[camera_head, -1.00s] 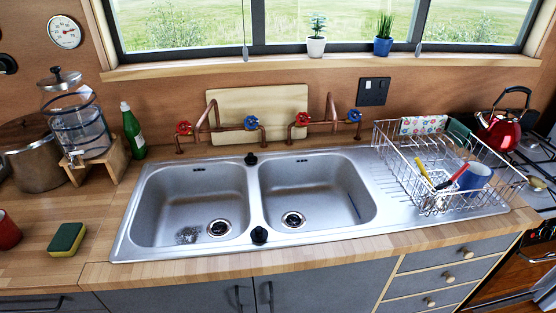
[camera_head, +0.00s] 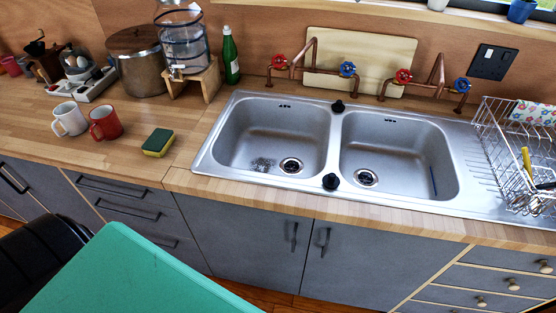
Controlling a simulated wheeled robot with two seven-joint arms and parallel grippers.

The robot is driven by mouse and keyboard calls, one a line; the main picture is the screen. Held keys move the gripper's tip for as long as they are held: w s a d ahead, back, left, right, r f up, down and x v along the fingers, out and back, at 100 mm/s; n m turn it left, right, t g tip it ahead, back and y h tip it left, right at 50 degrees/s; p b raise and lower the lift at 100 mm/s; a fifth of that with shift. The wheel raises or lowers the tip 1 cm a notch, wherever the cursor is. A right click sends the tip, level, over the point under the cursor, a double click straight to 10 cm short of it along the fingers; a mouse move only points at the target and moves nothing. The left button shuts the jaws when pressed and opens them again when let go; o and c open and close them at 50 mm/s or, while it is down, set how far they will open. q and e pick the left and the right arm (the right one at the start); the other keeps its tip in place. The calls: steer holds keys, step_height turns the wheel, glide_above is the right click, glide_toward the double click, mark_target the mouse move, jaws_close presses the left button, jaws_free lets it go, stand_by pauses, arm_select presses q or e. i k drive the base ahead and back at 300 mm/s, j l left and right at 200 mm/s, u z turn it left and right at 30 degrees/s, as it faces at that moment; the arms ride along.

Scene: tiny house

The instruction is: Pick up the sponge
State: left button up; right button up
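The sponge (camera_head: 158,143), with a green top and yellow sides, lies flat on the wooden countertop (camera_head: 150,115). It sits left of the double sink, near the counter's front edge. Nothing touches it or hides it. Neither of my grippers shows in the head view.
A red mug (camera_head: 105,123) and a white mug (camera_head: 69,119) stand left of the sponge. A steel pot (camera_head: 137,64), a water dispenser (camera_head: 183,45) and a green bottle (camera_head: 230,57) stand behind it. The sink (camera_head: 270,130) is to its right. A teal surface (camera_head: 130,275) fills the lower left.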

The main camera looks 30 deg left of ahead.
mark_target(161, 140)
steer(key=u, duration=1.8)
